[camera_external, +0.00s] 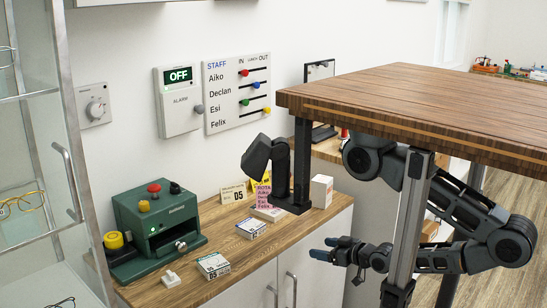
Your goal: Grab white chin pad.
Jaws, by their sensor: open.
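A small white piece (171,279) with a raised bump lies on the wooden counter in front of the green machine; it may be the white chin pad, but it is too small to be sure. A plain white block (321,191) stands farther back on the counter, near the table's dark post. My gripper (324,249) has blue-tipped fingers and points left. It is open and empty, in front of the cabinet doors and to the right of the small white piece, well apart from it.
The wooden counter (195,291) also holds a green machine (160,225) with knobs and small labelled boxes (213,265). A high wooden table (430,95) overhangs my arm, and its posts stand close by. A glass cabinet (75,165) is at the left.

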